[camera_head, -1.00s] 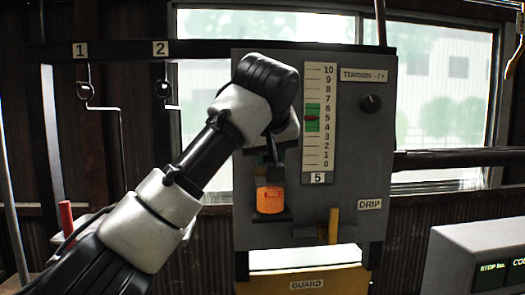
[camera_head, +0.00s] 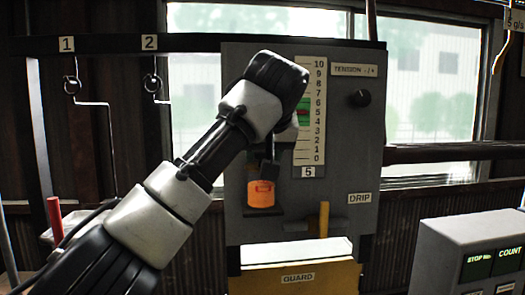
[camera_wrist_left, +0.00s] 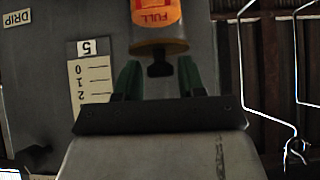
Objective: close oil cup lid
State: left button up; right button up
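The oil cup (camera_head: 262,196) is an orange cylinder on the grey panel, on a small dark bracket. In the left wrist view, which is upside down, the cup (camera_wrist_left: 157,12) shows a FULL label. A brass-coloured lid (camera_wrist_left: 158,46) with a black knob (camera_wrist_left: 160,69) is at its top end; I cannot tell whether it is fully seated. My left gripper (camera_head: 266,170) is just above the cup. In the wrist view the gripper (camera_wrist_left: 159,74) is open, its green-padded fingers on either side of the knob with gaps. My right gripper is not in view.
The grey panel (camera_head: 235,220) carries a tension scale (camera_head: 312,140), a tension knob (camera_head: 360,98) and a yellow drip lever (camera_head: 324,219). A yellow guard (camera_head: 297,283) is below. Wire hangers (camera_head: 108,130) hang at left. A count console (camera_head: 470,240) stands at right.

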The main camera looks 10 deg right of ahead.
pick_arm(q)
jog(key=shift+o, duration=1.1)
jog(key=v, duration=1)
jog(key=shift+s+r, duration=0.25)
